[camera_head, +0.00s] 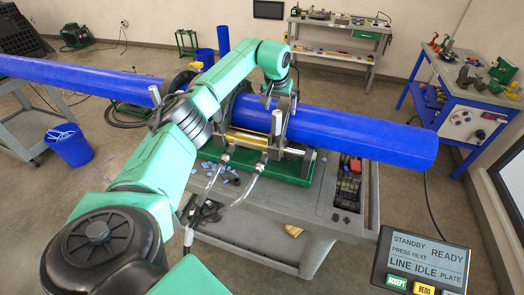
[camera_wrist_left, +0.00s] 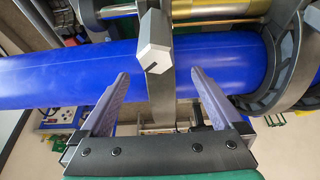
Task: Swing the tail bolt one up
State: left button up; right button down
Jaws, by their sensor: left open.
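My left gripper (camera_head: 280,101) is above the top of the blue pipe (camera_head: 350,131), at the clamp on the cart. In the left wrist view the open left gripper (camera_wrist_left: 160,73) has one finger on each side of a grey bolt with a hexagonal head (camera_wrist_left: 153,55). Neither finger visibly touches it. The bolt and a grey bar run across the blue pipe (camera_wrist_left: 60,77) in that view. Which numbered tail bolt this is cannot be told. In the head view a grey upright piece (camera_head: 277,125) stands at the front of the clamp. My right gripper is out of view.
The grey cart (camera_head: 340,228) carries the green machine base (camera_head: 285,172). A screen (camera_head: 425,262) stands at the lower right. A blue-legged workbench (camera_head: 470,105) is at the right. A blue bucket (camera_head: 70,146) is at the left.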

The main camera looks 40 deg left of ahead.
pick_arm(q)
jog(key=v, duration=0.7)
jog(key=shift+s+r, duration=0.2)
jog(key=shift+r, duration=0.05)
